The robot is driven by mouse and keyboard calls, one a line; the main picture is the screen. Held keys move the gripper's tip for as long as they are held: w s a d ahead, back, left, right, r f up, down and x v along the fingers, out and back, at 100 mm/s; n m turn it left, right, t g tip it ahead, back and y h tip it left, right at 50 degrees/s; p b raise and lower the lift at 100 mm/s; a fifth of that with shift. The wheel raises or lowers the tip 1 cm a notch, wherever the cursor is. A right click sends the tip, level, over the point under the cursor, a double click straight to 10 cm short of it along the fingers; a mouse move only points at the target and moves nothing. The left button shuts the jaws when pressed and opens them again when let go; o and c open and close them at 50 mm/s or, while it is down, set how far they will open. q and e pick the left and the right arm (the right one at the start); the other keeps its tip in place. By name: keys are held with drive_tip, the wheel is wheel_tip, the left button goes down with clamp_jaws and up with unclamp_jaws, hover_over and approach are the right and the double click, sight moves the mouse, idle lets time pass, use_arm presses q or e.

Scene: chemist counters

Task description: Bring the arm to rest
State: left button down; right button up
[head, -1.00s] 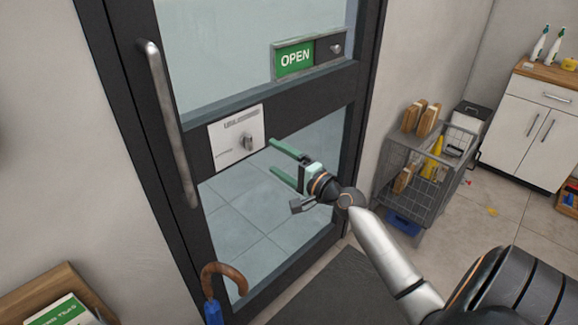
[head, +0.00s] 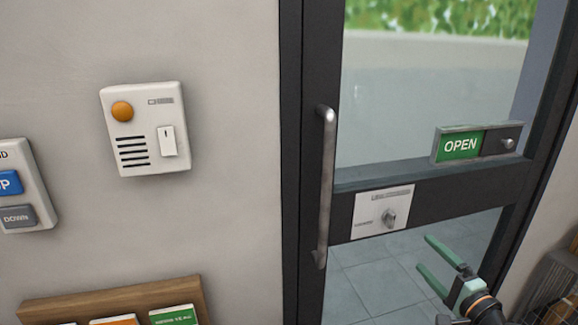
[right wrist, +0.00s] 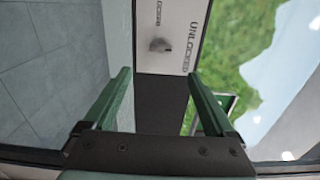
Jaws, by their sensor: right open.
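My right gripper (head: 423,253) shows at the lower right of the head view, with two green fingers spread apart and nothing between them. It is in front of the glass door, just right of and a little below a white lock plate (head: 368,229) with a grey knob (head: 389,217). In the right wrist view the open fingers (right wrist: 158,76) point toward the lock plate (right wrist: 178,15), which reads UNLOCKED and lies beyond the tips, apart from them. Most of my right arm is out of the head view. My left gripper is not in view.
The dark-framed door has a long metal handle (head: 327,185) and a green OPEN sign (head: 460,146). A white intercom (head: 145,130) and an up/down switch box (head: 20,187) are on the left wall. A wooden leaflet holder (head: 110,299) is below. A wire cart (head: 553,290) stands lower right.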

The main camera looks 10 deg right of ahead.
drive_tip(key=s+a+f+n+g, duration=0.2)
drive_tip(key=s+a+f+n, duration=0.15)
drive_tip(key=f, duration=0.25)
drive_tip(key=s+a+f+n+g+p, duration=0.1)
drive_tip(key=s+a+f+n+g, duration=0.15)
drive_tip(key=a+f, duration=0.35)
drive_tip(key=s+a+f+n+g, duration=0.1)
drive_tip(key=s+a+f+n, duration=0.25)
drive_tip(key=f, duration=0.35)
drive_tip(key=s+a+f+n+g+y, duration=0.1)
drive_tip(key=s+a+f+n+g, duration=0.2)
drive_tip(key=s+a+f+n, duration=0.5)
drive_tip(key=s+a+n, duration=0.2)
drive_tip(key=s, duration=0.2)
drive_tip(key=shift+s+a+p, duration=0.25)
drive_tip(key=shift+a+p, duration=0.05)
drive_tip(key=shift+p, duration=0.05)
drive_tip(key=shift+f, duration=0.1)
drive_tip(key=shift+c, duration=0.2)
